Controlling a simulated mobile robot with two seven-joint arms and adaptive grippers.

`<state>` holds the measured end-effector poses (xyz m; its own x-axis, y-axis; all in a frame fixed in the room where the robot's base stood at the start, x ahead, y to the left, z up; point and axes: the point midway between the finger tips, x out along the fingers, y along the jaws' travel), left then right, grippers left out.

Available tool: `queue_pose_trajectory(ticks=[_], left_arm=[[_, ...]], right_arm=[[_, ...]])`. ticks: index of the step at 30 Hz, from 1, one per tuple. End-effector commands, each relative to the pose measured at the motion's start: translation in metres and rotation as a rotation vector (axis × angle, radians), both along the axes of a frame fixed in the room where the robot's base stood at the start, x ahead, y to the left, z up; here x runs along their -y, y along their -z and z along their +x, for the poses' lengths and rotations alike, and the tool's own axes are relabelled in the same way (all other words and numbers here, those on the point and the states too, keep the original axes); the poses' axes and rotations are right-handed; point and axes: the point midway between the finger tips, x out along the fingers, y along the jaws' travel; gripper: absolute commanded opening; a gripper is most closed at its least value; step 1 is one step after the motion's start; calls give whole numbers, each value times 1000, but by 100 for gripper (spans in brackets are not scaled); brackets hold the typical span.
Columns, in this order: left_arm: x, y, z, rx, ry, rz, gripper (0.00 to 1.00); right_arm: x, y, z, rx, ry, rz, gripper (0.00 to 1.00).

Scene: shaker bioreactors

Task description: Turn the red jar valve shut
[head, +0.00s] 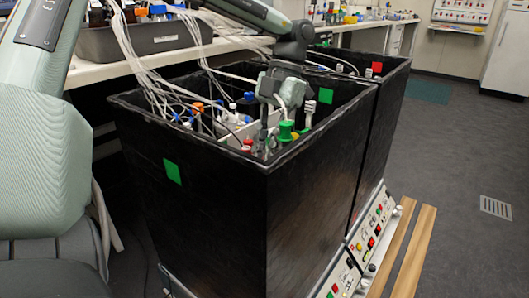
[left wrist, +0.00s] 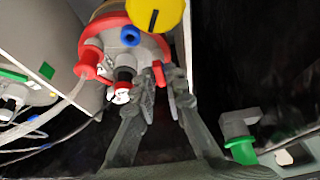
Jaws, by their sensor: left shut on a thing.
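The red jar (left wrist: 150,48) with a red rim and lid shows at the top of the left wrist view. A small red valve handle (left wrist: 158,72) stands out from its near side, between my fingertips. My left gripper (left wrist: 163,80) is shut on this red handle. In the head view my left gripper (head: 268,138) points down into the near black box, and its fingers partly hide the fittings there. Red caps (head: 247,146) show just left of the fingers; I cannot tell which is the valve. My right gripper is in neither view.
The near black box (head: 200,200) has tall walls around the jars and tubes. A green valve (head: 285,130) stands right of my fingers; a green-and-grey valve also shows in the left wrist view (left wrist: 240,145). A white divider (left wrist: 50,45) and loose tubes lie to the left.

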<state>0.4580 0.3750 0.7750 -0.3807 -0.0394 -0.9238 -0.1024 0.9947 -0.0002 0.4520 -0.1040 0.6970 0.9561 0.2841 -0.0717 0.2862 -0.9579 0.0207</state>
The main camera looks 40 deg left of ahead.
Motion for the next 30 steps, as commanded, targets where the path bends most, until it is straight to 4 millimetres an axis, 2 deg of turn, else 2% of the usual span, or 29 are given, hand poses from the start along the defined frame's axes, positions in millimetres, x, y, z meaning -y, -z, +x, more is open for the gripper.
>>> queue_pose_trajectory(ticks=[12,13,18,26,30], left_arm=[[0,0,0,1,8,1,0],[0,0,0,1,8,1,13],[0,0,0,1,7,1,32],[0,-1,0,1,7,1,32],[-1,-8,4,3,5,2,32]], right_arm=[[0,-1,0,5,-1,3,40],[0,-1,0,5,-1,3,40],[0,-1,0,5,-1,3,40],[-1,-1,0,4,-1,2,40],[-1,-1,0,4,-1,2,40]])
